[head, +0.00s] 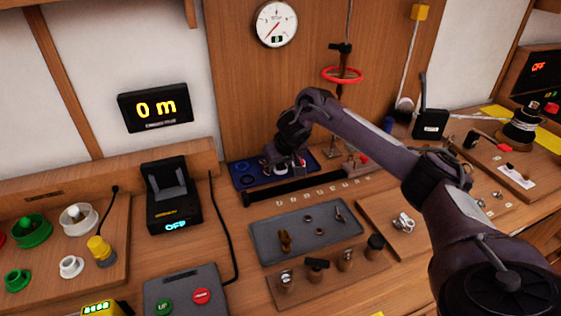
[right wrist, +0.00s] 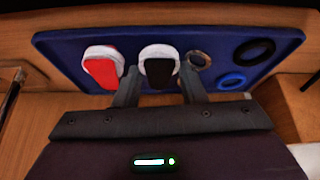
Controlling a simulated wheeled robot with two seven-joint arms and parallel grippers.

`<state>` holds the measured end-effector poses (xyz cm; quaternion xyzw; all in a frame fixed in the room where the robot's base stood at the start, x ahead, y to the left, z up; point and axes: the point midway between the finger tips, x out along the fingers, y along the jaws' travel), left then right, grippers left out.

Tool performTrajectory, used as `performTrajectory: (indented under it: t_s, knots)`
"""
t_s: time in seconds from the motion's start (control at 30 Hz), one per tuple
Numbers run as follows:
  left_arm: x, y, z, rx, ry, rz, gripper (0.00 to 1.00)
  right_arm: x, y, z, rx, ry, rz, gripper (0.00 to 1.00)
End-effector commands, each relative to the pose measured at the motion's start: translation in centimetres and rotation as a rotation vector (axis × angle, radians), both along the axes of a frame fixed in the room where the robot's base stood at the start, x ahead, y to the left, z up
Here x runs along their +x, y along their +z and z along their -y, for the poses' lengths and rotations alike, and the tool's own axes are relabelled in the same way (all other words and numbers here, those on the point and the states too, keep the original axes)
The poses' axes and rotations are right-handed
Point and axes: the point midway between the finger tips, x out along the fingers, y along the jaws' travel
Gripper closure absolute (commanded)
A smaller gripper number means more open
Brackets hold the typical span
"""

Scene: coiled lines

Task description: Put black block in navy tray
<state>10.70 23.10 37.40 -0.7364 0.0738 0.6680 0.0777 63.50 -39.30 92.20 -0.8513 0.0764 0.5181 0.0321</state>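The navy tray (head: 245,182) lies at the back of the bench, below the red ring; it also fills the upper right wrist view (right wrist: 215,42). The black block (right wrist: 160,71), with a white rim, is in the tray, between a red block and a metal ring. My right gripper (head: 287,163) reaches down over the tray. In the right wrist view the right gripper (right wrist: 160,86) has its fingers apart, one on each side of the black block; whether they touch it I cannot tell. My left gripper is out of view.
In the tray lie a red block (right wrist: 102,70) with a white rim, a metal ring (right wrist: 199,61), a black ring (right wrist: 254,50) and a blue ring (right wrist: 231,80). A grey tray (head: 268,228) with small parts lies nearer. A display box (head: 172,205) stands left.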

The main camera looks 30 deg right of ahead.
Motion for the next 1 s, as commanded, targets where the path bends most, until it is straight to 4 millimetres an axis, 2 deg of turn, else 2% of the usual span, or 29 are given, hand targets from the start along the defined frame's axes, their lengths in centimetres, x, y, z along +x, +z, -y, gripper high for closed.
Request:
performTrajectory:
  t_s: [0.03, 0.1, 0.57, 0.67, 0.77, 0.97, 1.0]
  knots:
    - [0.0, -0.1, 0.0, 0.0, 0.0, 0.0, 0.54, -0.7, -1.4, -0.3, -0.004, 0.012, -0.031, 0.52]
    - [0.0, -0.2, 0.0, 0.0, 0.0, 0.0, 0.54, -0.7, -1.5, -0.3, -0.003, 0.013, -0.032, 0.43]
    - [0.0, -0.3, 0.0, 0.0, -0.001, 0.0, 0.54, -0.6, -1.3, -0.5, 0.0, 0.017, -0.031, 0.43]
    - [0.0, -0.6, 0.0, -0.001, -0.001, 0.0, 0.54, -0.6, -0.4, -0.5, 0.0, 0.016, -0.029, 0.43]
    - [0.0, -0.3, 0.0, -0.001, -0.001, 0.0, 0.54, -1.2, 1.4, -0.6, -0.001, 0.016, -0.027, 0.43]
    - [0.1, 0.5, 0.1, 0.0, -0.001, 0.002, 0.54, -3.1, 6.1, -0.8, -0.004, 0.012, -0.018, 0.43]
    - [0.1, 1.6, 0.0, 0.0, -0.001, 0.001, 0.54, -3.5, 7.5, -0.8, -0.006, 0.011, -0.018, 0.43]
